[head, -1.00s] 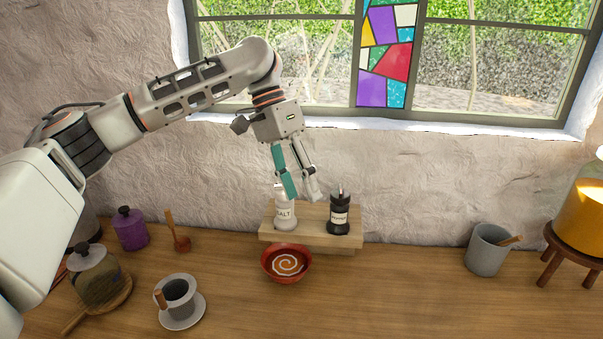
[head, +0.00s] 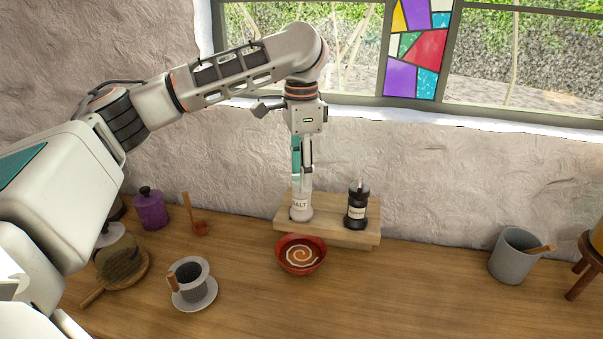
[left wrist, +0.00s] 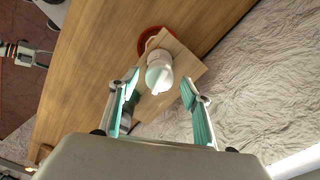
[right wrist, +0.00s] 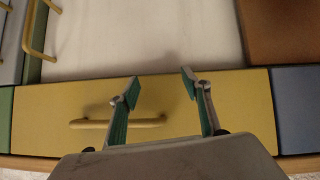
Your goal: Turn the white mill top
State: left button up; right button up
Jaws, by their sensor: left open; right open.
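The white mill (head: 301,210), labelled SALT, stands upright on a wooden stand (head: 368,228) by the wall. My left gripper (head: 302,172) points down directly above it, with the fingers at the mill's top in the head view. In the left wrist view, the white mill (left wrist: 159,74) shows between and a little beyond the open fingers of my left gripper (left wrist: 158,90), with a gap on both sides. The mill's top is partly hidden by the fingers in the head view. My right gripper (right wrist: 158,86) is open and empty, facing a yellow drawer front (right wrist: 55,115).
A black pepper mill (head: 356,206) stands right of the white mill on the stand. A red bowl (head: 302,255) sits in front. A cup on a saucer (head: 205,303) and a purple jar (head: 149,210) are left; a grey pot (head: 512,260) is right. The counter's front middle is clear.

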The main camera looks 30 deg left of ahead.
pick_arm(q)
jog(key=shift+f, duration=0.3)
jog(key=c, duration=1.1)
jog(key=shift+m, duration=0.3)
jog(key=m, duration=2)
jog(key=shift+m, duration=0.3)
